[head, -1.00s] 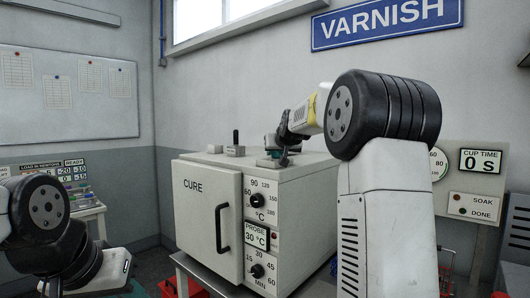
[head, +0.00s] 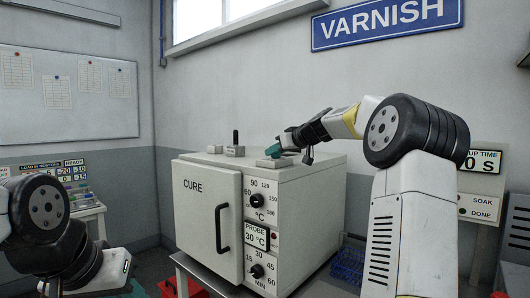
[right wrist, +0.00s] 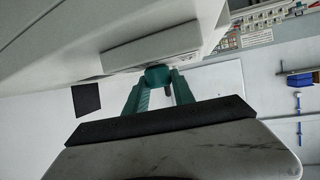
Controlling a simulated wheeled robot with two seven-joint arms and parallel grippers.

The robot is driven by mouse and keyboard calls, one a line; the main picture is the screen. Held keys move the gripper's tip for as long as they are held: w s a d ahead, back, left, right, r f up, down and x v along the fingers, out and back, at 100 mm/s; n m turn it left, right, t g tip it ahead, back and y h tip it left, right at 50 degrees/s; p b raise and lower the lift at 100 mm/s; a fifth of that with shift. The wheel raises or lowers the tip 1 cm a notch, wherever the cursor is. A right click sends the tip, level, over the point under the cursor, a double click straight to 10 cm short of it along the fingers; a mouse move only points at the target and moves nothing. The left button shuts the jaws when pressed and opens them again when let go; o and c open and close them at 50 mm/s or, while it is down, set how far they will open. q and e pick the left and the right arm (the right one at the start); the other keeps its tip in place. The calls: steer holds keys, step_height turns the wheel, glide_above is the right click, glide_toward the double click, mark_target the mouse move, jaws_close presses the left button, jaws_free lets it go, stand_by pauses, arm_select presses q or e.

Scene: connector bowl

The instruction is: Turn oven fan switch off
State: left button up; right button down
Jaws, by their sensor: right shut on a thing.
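The oven (head: 208,210) is a pale box marked CURE, with its door shut. On its top, a teal knob-like piece (head: 273,150) stands by a low pale plate (head: 272,162). My right gripper (head: 283,145) reaches to it from the right and is shut on it. In the right wrist view the gripper's teal fingers (right wrist: 158,84) close around the round teal piece (right wrist: 157,74), beside the pale plate (right wrist: 150,50). The fingers partly hide it, so its tilt is unclear. My left gripper is out of sight; only my left arm shows.
A dark upright lever (head: 236,137) stands on another plate left of the gripper, close by. The oven front has two dials and a probe display (head: 256,236). A blue basket (head: 349,262) stands right of the oven. A cup time panel (head: 480,185) is behind my right arm.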

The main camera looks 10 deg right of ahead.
steer(key=shift+f+n+g+y, duration=0.15)
steer(key=shift+n+g+y, duration=0.65)
steer(key=shift+n+y, duration=0.35)
steer(key=shift+n, duration=0.25)
steer(key=c, duration=1.1)
jaws_free()
steer(key=shift+o, duration=0.2)
steer(key=v, duration=0.7)
steer(key=shift+s+d+r, duration=0.2)
steer(key=shift+d, duration=0.1)
